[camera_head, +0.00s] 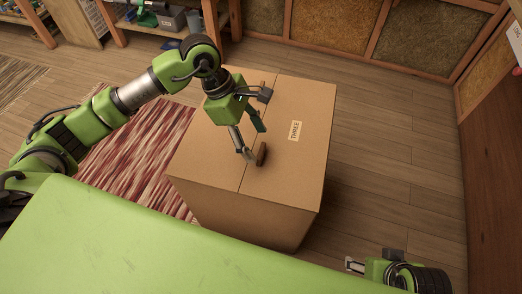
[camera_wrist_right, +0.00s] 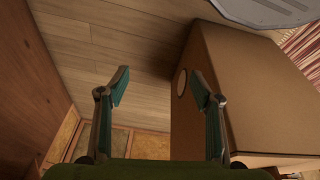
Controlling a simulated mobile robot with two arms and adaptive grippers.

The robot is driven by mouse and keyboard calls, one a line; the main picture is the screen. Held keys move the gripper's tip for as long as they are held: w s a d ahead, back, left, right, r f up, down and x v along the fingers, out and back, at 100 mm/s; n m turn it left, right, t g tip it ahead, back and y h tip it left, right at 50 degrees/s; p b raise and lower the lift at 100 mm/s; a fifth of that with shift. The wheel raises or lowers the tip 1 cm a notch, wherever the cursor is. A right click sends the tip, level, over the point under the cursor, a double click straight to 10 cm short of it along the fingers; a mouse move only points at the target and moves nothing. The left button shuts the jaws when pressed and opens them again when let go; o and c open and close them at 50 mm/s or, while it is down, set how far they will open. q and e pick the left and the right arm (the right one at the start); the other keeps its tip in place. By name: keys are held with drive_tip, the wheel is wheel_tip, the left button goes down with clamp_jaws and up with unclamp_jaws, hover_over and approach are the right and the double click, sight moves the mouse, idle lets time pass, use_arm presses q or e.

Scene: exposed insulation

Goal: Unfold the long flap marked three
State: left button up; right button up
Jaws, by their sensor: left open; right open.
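A large cardboard box (camera_head: 245,205) stands on the floor in the middle of the head view. Its top flaps lie flat and meet along a seam. The long right flap (camera_head: 312,110) carries a label reading THREE (camera_head: 295,131). A small brown tab (camera_head: 261,154) sticks up near the front of the seam. My left gripper (camera_head: 256,143) is open over the seam, with one fingertip close to this tab; I cannot tell whether they touch. My right gripper (camera_head: 366,265) is low right of the box; in the right wrist view it is open and empty (camera_wrist_right: 161,88), beside the box's side (camera_wrist_right: 240,90).
A round hole (camera_wrist_right: 181,81) shows in the box's side. A red patterned rug (camera_head: 130,150) lies left of the box. Framed insulation walls (camera_head: 420,45) stand behind, and a brown panel (camera_head: 495,150) stands at right. Wooden floor (camera_head: 385,160) is clear right of the box.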

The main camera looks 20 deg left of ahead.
sight(261, 150)
use_arm(q)
drive_tip(key=x, duration=0.5)
drive_tip(key=c, duration=1.6)
drive_tip(key=shift+r, duration=0.15)
